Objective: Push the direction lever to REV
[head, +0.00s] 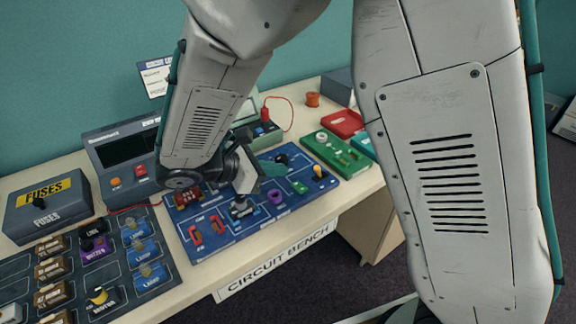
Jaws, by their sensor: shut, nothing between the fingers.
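A blue circuit board (215,245) lies on the bench with several small modules on it. My gripper (274,169) is over the back part of the board, behind and right of that module. Its fingers look shut and empty. I cannot tell whether they touch anything. My wrist hides part of the board's back edge.
Around the dark module are red parts (195,234), a purple ring (276,196) and a yellow-topped part (319,171). A dark board (115,258) with lamps and a motor lies left. A FUSES box (46,212) and a console (120,158) stand behind. A green board (336,155) lies right.

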